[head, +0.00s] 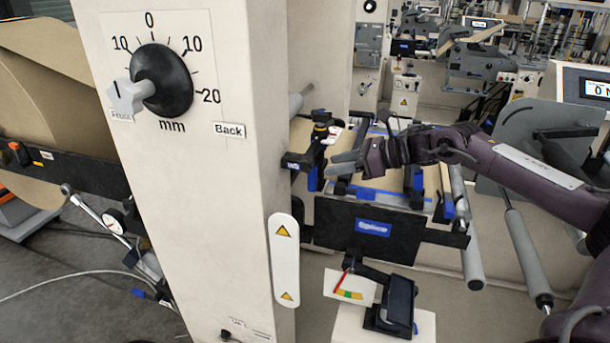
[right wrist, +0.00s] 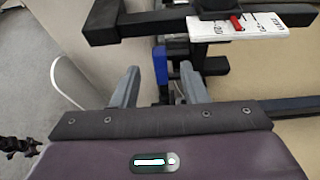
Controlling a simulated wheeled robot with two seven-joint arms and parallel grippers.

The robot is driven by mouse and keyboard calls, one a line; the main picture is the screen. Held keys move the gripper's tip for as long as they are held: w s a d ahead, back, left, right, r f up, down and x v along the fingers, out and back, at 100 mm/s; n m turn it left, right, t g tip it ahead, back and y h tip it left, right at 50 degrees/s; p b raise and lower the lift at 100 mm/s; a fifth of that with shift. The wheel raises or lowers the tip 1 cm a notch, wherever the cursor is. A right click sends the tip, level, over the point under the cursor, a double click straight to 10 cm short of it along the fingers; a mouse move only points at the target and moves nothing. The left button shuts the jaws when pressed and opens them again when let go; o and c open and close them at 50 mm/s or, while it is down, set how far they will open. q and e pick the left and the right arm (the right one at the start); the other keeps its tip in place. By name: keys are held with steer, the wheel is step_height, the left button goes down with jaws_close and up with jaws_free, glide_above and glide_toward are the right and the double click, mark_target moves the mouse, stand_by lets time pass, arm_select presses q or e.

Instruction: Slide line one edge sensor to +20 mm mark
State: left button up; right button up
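The line one edge sensor appears to be the dark bracket with blue parts (head: 312,160) beside the white column in the head view. My right gripper (head: 345,165) is beside it, to its right. In the right wrist view my right gripper (right wrist: 158,88) is open, its two grey fingers apart. A blue block (right wrist: 160,65) shows between and beyond them; contact cannot be told. A white scale plate (right wrist: 262,26) with a red pointer (right wrist: 237,23) lies at upper right, its figures too small to read surely. My left gripper is not in view.
The white column (head: 215,220) carries a black dial (head: 168,80) marked in mm, with a grey pointer (head: 127,97) at its left, near "Front". A black bar (right wrist: 160,22) crosses above my right fingers. The brown web (right wrist: 285,70) is at right.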

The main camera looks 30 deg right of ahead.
mark_target(313, 166)
steer(key=p+x, duration=0.3)
steer(key=x, duration=0.3)
steer(key=shift+w+a, duration=0.2)
steer(key=shift+w, duration=0.05)
steer(key=shift+w+a+f, duration=0.1)
steer(key=shift+w+f, duration=0.05)
jaws_close()
